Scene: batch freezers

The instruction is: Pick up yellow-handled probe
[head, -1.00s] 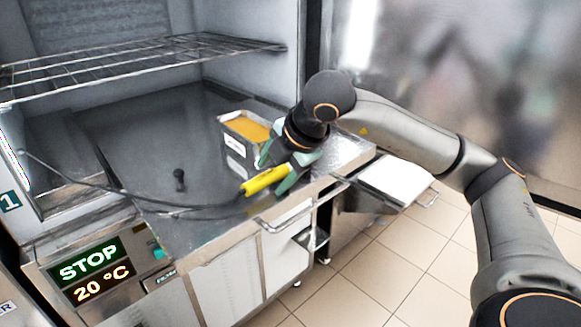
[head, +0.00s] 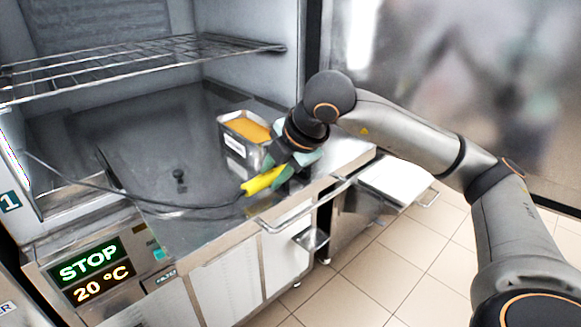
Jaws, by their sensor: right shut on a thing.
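The yellow-handled probe (head: 262,181) is near the front edge of the steel surface in the head view. Its dark cable runs left from the handle to the freezer's left wall. My right gripper (head: 276,174) comes down from the upper right and is shut on the yellow handle, its green fingers on either side. The fingers partly cover the handle's right end, and the probe's tip is hidden. I cannot tell whether the handle is clear of the surface. My left gripper is not in view.
A steel pan with orange contents (head: 236,145) stands just behind the gripper. A wire rack (head: 140,62) spans the freezer above. A control panel (head: 95,271) reads STOP and 20 °C. A small dark knob (head: 180,177) stands on the steel surface (head: 135,140), which is otherwise mostly clear.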

